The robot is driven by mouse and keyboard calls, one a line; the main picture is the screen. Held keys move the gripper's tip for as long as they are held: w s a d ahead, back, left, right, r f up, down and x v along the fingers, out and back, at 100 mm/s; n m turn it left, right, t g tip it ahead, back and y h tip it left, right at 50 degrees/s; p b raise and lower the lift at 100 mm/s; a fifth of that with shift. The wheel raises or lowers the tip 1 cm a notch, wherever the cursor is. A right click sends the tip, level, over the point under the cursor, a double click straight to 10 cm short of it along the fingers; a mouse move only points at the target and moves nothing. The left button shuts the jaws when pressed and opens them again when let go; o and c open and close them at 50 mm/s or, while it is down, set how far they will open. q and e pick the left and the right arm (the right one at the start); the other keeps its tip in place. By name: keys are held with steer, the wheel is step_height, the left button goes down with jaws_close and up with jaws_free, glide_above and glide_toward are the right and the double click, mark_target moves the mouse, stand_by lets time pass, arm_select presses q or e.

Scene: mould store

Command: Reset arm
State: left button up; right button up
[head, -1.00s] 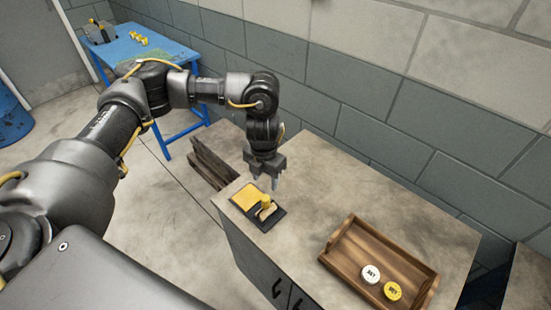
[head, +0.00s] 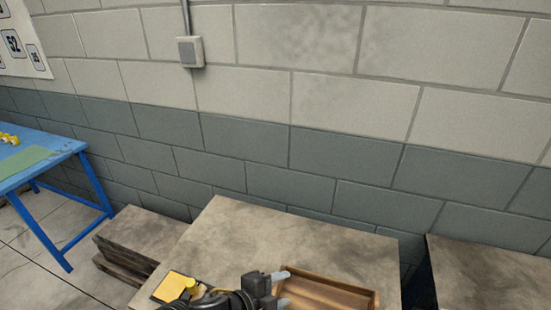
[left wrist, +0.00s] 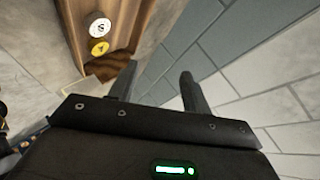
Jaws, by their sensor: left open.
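My left gripper (head: 283,289) is at the bottom of the head view, its grey fingers apart and pointing right, with nothing between them. It overlaps the left end of the wooden tray (head: 335,291) in that view; I cannot tell its height above it. In the left wrist view the two fingers of the left gripper (left wrist: 156,82) are spread and empty, and the tray (left wrist: 132,22) lies beyond them at the upper left. A white round piece (left wrist: 100,28) and a yellow round piece (left wrist: 99,47) lie in the tray. My right gripper is not in view.
The stone-topped cabinet (head: 290,235) bears the tray and a dark pad with a yellow square (head: 172,287). The block wall (head: 260,150) stands close behind. A blue table (head: 55,155) is at left, a low stack (head: 140,238) beside the cabinet, another top (head: 490,265) at right.

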arm_select(q)
steer(key=s+a+f+n+g+y, duration=0.2)
steer(key=s+a+f+n+y, duration=0.3)
steer(key=s+a+n, duration=0.65)
steer(key=s+a+f+n+g+y, duration=0.2)
steer(key=s+a+f+n+y, duration=0.2)
steer(key=s+a+f+n, duration=0.7)
steer(key=w+a+f+m+g+b, duration=0.1)
steer(key=a+f, duration=0.1)
steer(key=f, duration=1.1)
steer(key=w+a+f+m+g+b, duration=0.1)
steer(key=f+m+b, duration=0.1)
steer(key=f, duration=1)
steer(key=s+a+f+b, duration=0.2)
steer(key=s+a+f, duration=0.1)
steer(key=s+f, duration=1.2)
step_height(320, 180, down, 2)
steer(key=shift+s+f+g, duration=0.2)
steer(key=shift+s+g, duration=0.1)
steer(key=shift+g, duration=0.1)
